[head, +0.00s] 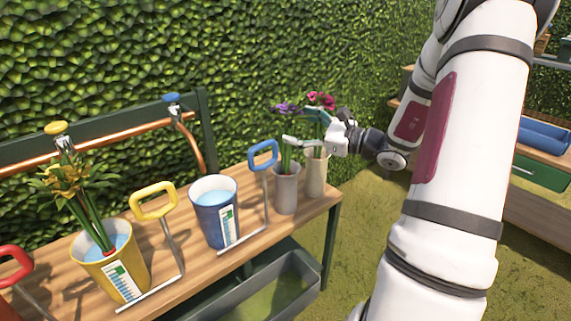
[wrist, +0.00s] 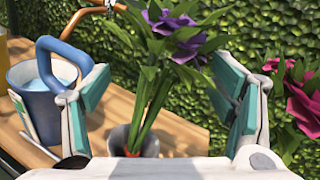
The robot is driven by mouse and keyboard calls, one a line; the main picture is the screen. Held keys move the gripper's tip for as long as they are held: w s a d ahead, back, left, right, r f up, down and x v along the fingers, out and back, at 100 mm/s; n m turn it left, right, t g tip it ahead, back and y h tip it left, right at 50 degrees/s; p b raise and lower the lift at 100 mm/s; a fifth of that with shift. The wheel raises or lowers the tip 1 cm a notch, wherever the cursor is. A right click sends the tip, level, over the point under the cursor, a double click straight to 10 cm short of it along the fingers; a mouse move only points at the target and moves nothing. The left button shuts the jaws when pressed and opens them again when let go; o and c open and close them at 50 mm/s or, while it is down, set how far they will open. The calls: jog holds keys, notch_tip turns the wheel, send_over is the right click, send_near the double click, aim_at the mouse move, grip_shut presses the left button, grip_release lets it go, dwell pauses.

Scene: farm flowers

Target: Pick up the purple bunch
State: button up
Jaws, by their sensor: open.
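The purple bunch (head: 287,109) stands upright in a grey vase (head: 286,186) near the right end of the wooden bench. In the wrist view the purple bunch (wrist: 176,36) rises between my two fingers, its green stems running down into the vase mouth. My gripper (head: 312,130) is at the flowers from the right. In the wrist view my gripper (wrist: 160,100) is open, with one teal-padded finger on each side of the stems. I cannot tell whether either pad touches a leaf.
A pink bunch (head: 321,99) in a cream vase (head: 316,172) stands close on the right. A blue bucket (head: 214,220) with a blue-handled tool (head: 263,155) is to the left. A yellow bucket (head: 124,272) with yellow flowers is farther left. A hedge (head: 300,50) stands behind.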

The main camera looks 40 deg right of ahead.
aim_at(285, 121)
jog(key=b+x, duration=0.1)
jog(key=x, duration=0.3)
jog(key=shift+w+d+r, duration=0.1)
jog(key=shift+w+r, duration=0.1)
jog(key=shift+w, duration=0.1)
grip_shut()
